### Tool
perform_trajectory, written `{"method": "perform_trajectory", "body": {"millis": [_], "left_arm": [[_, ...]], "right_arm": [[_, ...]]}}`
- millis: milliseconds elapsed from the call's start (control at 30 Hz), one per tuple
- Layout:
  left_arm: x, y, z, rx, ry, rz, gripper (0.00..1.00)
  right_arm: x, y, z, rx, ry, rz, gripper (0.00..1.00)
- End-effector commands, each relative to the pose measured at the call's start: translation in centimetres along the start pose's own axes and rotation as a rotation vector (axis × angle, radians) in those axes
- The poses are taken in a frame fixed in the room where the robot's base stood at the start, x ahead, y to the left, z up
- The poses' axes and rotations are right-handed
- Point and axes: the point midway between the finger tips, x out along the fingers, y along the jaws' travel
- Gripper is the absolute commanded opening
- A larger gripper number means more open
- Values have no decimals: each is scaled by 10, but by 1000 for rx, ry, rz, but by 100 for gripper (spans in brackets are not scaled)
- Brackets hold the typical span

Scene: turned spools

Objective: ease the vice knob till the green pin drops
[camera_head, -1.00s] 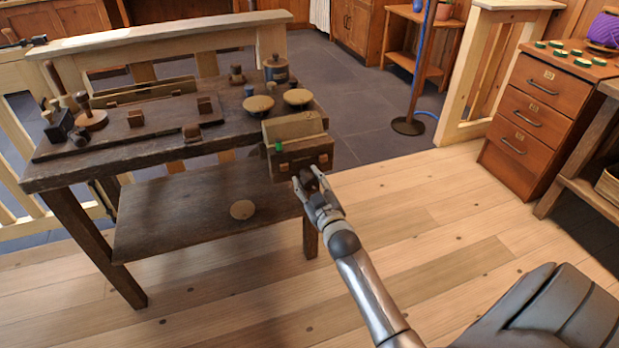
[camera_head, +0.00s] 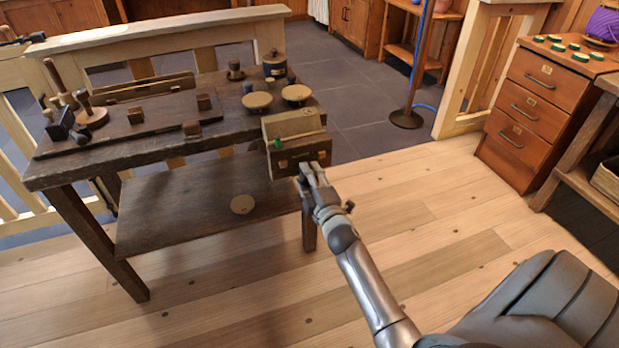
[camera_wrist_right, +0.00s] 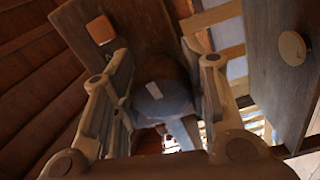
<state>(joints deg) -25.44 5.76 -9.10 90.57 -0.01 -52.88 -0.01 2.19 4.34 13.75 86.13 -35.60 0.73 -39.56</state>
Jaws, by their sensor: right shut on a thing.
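The wooden vice (camera_head: 294,125) is fixed at the right end of the dark workbench. The small green pin (camera_head: 278,144) shows at the left of its front jaw, still at the vice; whether it is loose cannot be told. My right gripper (camera_head: 308,174) is at the jaw's front and hides the knob there. In the right wrist view, a rounded grey knob (camera_wrist_right: 163,92) with a pale mark sits between the two fingers of the right gripper (camera_wrist_right: 160,78), which is shut on it. My left gripper is not in view.
The workbench (camera_head: 150,150) carries blocks, round-topped pieces and a mallet-like tool. A drawer cabinet (camera_head: 540,110) stands at the right. The wooden floor between is clear.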

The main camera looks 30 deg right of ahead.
Motion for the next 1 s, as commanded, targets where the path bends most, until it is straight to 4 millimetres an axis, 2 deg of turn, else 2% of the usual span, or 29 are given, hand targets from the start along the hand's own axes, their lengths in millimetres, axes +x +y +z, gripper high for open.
{"method": "perform_trajectory", "body": {"millis": [233, 600, 1000], "left_arm": [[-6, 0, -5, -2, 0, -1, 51], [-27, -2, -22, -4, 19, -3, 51], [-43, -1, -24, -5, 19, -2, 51]], "right_arm": [[2, 6, -1, -237, 1, 10, 17], [2, 8, -2, -588, 0, 12, 17], [2, 11, -3, -970, -2, 13, 17]]}}
